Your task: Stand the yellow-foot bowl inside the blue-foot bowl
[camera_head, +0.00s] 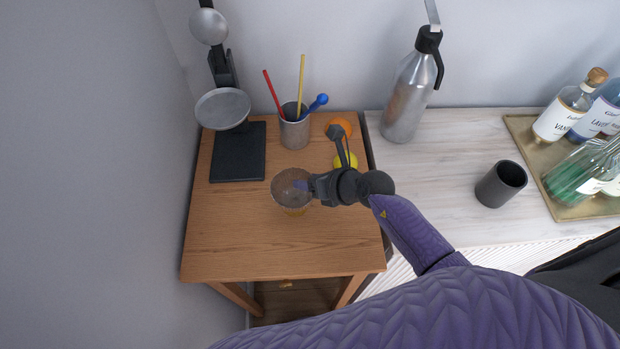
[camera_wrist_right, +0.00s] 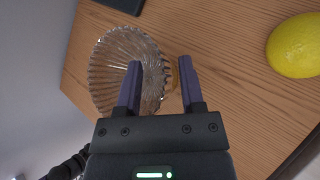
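A clear ribbed glass bowl (camera_head: 291,186) stands on the wooden side table. A yellow-amber tint shows at its base, so it looks like the yellow-foot bowl. It also shows in the right wrist view (camera_wrist_right: 108,75), with an amber patch beside its rim. My right gripper (camera_head: 308,186) is at the bowl's right rim. In the wrist view its fingers (camera_wrist_right: 161,80) are apart, one overlapping the bowl and the other outside the rim. I cannot tell whether they touch the glass. I cannot make out a separate blue-foot bowl. My left gripper is not in view.
On the wooden table (camera_head: 230,235) are a black kitchen scale (camera_head: 238,155), a cup of utensils (camera_head: 295,130), an orange (camera_head: 340,126) and a lemon (camera_head: 345,161). A steel flask (camera_head: 405,100), dark cup (camera_head: 500,185) and bottle tray (camera_head: 560,205) stand right. The table's front left is clear.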

